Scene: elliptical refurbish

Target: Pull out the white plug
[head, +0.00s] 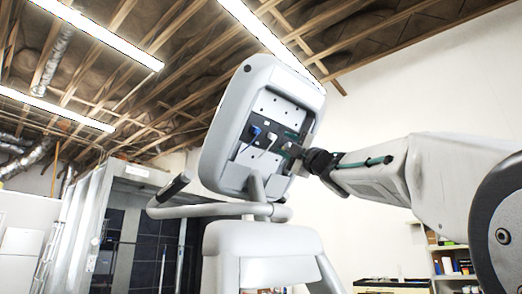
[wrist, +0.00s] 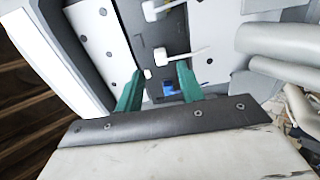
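The open back of the grey exercise-machine console (head: 213,150) shows a dark panel with plugs. A white plug (head: 272,136) sits in the panel, to the right of a blue plug (head: 255,131). In the wrist view, one white plug (wrist: 160,56) with a pale lead lies just beyond my fingertips, and another white plug (wrist: 154,9) is farther up. A small blue part (wrist: 169,92) shows between the fingers. My gripper (wrist: 162,69) is open, its two green fingers apart with nothing held. In the head view my gripper (head: 290,145) is at the panel's right side; contact cannot be told.
A grey handlebar (head: 215,211) curves below the console, and the machine's column (head: 262,258) stands under it. Shelves with boxes (head: 452,262) stand at the lower right. The space above and left of the console is free.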

